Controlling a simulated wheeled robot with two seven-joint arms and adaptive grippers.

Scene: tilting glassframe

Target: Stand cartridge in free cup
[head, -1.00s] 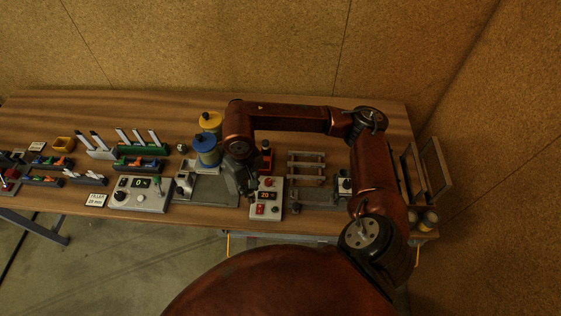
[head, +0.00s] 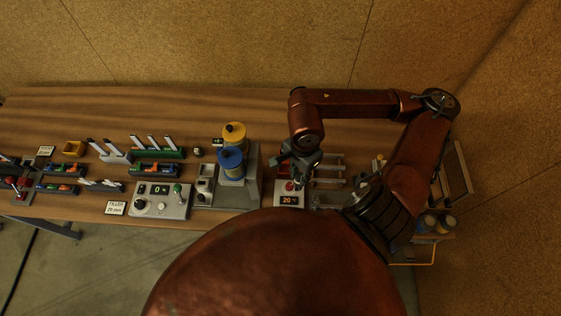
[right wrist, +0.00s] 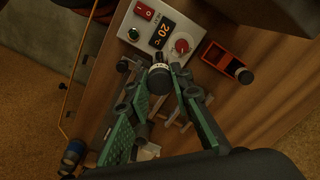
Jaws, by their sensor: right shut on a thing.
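My right gripper (head: 298,162) hangs above the red-knobbed control box near the table's right part. In the right wrist view its green fingers (right wrist: 160,82) are shut on a dark, round-ended cylinder (right wrist: 160,77), which looks like the cartridge. It is seen nearly end-on, so its length and tilt cannot be told. The fingertips overlap the edge of the control box (right wrist: 157,38) in that view; the height between them is unclear. I cannot make out which place is the free cup. My left gripper is not in view.
An orange holder (right wrist: 220,57) stands beside the control box. Clear wood lies along the table's back.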

